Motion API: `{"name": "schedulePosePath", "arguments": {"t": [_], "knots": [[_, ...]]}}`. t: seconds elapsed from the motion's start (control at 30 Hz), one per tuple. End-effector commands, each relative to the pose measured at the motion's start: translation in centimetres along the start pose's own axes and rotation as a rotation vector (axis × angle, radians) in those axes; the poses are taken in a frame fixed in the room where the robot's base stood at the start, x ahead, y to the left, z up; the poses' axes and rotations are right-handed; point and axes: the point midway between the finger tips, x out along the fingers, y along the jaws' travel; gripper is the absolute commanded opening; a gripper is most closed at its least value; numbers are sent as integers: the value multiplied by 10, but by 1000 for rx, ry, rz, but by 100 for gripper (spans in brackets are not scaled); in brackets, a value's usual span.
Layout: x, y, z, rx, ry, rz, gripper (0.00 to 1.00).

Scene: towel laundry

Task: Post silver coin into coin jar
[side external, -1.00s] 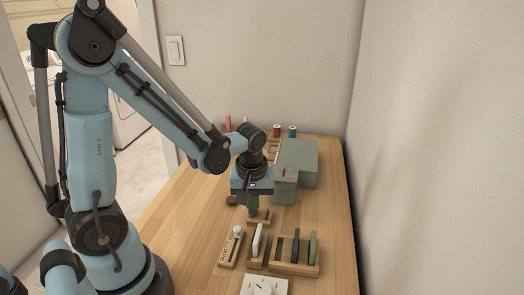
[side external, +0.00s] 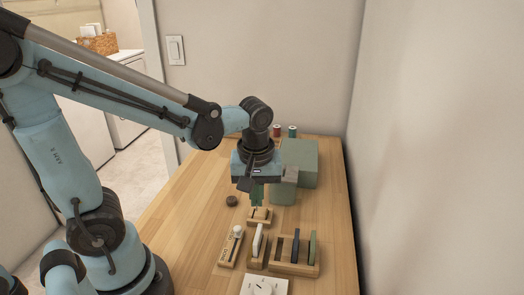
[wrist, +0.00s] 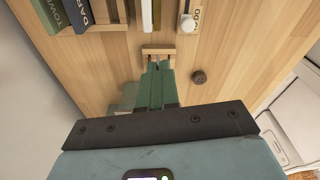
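My gripper (side external: 256,203) points down just above a small wooden stand (side external: 260,215) near the middle of the table. In the wrist view its green fingertips (wrist: 158,64) reach the near edge of this stand (wrist: 158,51), with a narrow gap between them. A small greyish shape shows at the tips; it may be the silver coin, but it is too small to tell. The grey-green box with a grey top (side external: 284,193), apparently the coin jar, stands behind and right of my gripper. My gripper hides part of it.
A larger green box (side external: 301,161) and thread spools (side external: 292,131) are at the back. A dark round disc (side external: 232,201) lies left of the stand. The table's left side is clear.

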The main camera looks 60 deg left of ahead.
Motion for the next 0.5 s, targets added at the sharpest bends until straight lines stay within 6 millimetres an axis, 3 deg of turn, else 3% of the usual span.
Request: {"name": "schedulePosePath", "arguments": {"t": [0.2,0.5], "knots": [[-30,9,38,6,0,1,0],[-47,18,54,4,-1,1,0]]}}
